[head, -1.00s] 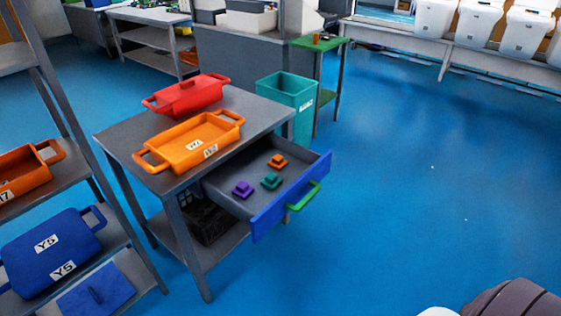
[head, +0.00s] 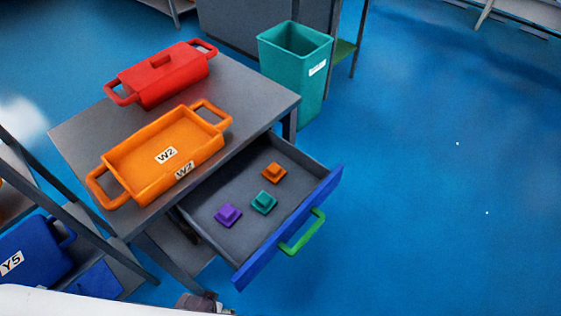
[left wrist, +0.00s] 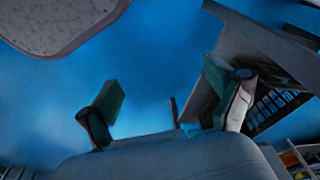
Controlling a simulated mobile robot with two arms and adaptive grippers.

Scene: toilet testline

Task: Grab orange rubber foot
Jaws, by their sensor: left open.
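The orange rubber foot (head: 274,173) is a small stepped block lying in the open grey drawer (head: 238,186), toward its far right end. A teal foot (head: 264,202) and a purple foot (head: 228,215) lie in the same drawer, nearer to me. My left gripper (left wrist: 160,95) is open in the left wrist view, with nothing between its fingers. In the head view only part of it shows at the bottom edge, below the drawer and apart from the feet. The orange foot does not show in the left wrist view. My right gripper is in neither view.
The drawer has a blue front (head: 287,231) with a green handle (head: 303,233). Above it, the grey table (head: 254,100) holds an orange tray (head: 165,152) and a red lidded box (head: 165,78). A teal bin (head: 300,70) stands behind. The blue floor at right is clear.

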